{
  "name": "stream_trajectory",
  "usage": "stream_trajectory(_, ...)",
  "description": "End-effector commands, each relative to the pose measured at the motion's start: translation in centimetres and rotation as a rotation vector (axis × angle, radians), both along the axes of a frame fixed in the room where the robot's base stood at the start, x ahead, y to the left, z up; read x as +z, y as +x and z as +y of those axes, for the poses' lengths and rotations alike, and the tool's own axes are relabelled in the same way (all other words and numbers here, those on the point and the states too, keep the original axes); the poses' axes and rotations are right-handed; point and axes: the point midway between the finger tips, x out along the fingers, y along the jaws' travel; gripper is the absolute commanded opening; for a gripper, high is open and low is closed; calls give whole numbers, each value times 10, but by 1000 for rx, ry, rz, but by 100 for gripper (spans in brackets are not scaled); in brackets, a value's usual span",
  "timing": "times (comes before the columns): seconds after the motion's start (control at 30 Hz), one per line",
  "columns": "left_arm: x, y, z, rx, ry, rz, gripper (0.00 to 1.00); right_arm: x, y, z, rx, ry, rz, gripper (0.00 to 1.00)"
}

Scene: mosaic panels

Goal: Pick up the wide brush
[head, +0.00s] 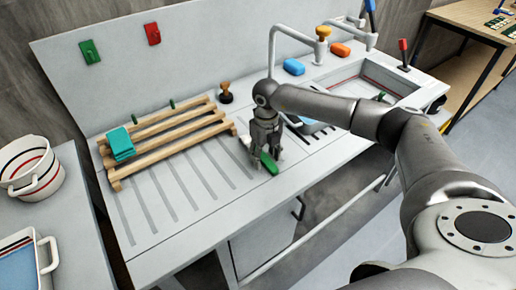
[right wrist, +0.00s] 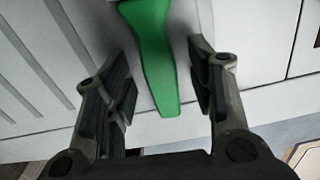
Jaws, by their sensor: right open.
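A green handle (head: 268,163), apparently the wide brush, lies on the grey counter near its front edge. Its head is hidden in the head view by my right gripper (head: 266,148). In the right wrist view the green handle (right wrist: 155,60) runs down from the top edge and narrows toward its lower end; no bristles show there. My right gripper (right wrist: 162,78) points down over it and is open, with one finger on each side of the handle and a gap on both sides. My left gripper is not in view.
A wooden slatted rack (head: 170,140) with a teal block (head: 120,145) stands to the left on the counter. A dark stamp-like knob (head: 225,92) is behind. A white bucket (head: 30,167) stands far left.

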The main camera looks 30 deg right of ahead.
Motion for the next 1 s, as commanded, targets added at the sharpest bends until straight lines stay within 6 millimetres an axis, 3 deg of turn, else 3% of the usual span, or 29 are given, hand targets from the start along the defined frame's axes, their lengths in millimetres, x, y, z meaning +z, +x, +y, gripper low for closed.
stream_trajectory(0.27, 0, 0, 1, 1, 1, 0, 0, -3, 0, 0, 0, 0, -1, 47)
stream_trajectory(0.63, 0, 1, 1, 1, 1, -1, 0, -3, 0, 0, 0, 0, -1, 1)
stream_trajectory(1.0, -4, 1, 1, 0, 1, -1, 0, 2, 1, 0, 0, 1, -4, 1)
